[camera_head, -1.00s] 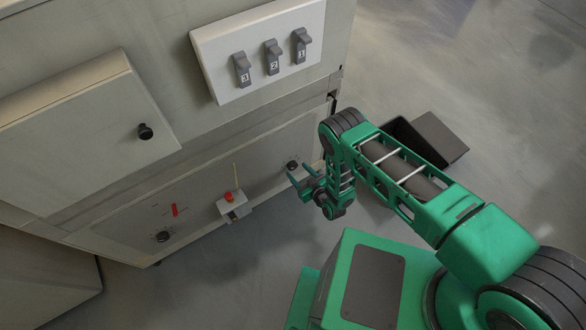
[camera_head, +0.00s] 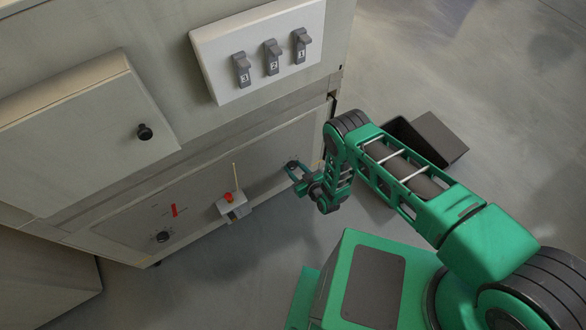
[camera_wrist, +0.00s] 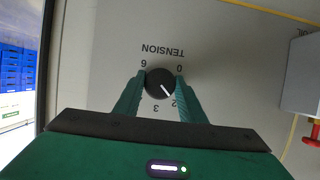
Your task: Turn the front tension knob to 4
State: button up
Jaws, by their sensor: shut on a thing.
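The tension knob (camera_wrist: 160,83) is a round black dial with a white pointer line, under the upside-down word TENSION. The 6, 0, 2 and 3 marks show; the other marks are hidden by my fingers. My gripper (camera_wrist: 161,86) is shut on the knob, one green finger on each side. In the head view my gripper (camera_head: 293,173) is at the right end of the machine's lower front panel, with the knob (camera_head: 292,164) at its tips.
A small bracket with a red button (camera_head: 228,197) sticks out left of my gripper. Another black dial (camera_head: 162,237) sits further left. Three numbered switches (camera_head: 272,57) are above. An open dark bin (camera_head: 425,138) stands on the floor to the right.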

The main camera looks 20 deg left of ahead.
jog(key=shift+s+d, duration=0.1)
jog(key=shift+s, duration=0.05)
jog(key=m, duration=0.1)
jog(key=m+g+y, duration=0.1)
jog(key=shift+d+f+m+y, duration=0.1)
jog(key=shift+d+m+y, duration=0.1)
jog(key=shift+m+y, duration=0.1)
jog(key=m+y, duration=0.1)
jog(key=m, duration=0.1)
jog(key=m+g+y, duration=0.1)
jog(key=m, duration=0.1)
jog(key=shift+w+d+f+g, duration=0.2)
jog(key=shift+g, duration=0.1)
jog(key=shift+o, duration=0.6)
jog(key=shift+r+m, duration=0.1)
jog(key=shift+m, duration=0.2)
jog(key=shift+c, duration=0.6)
jog(key=o, duration=1)
jog(key=shift+a, duration=0.1)
jog(key=shift+o, duration=0.2)
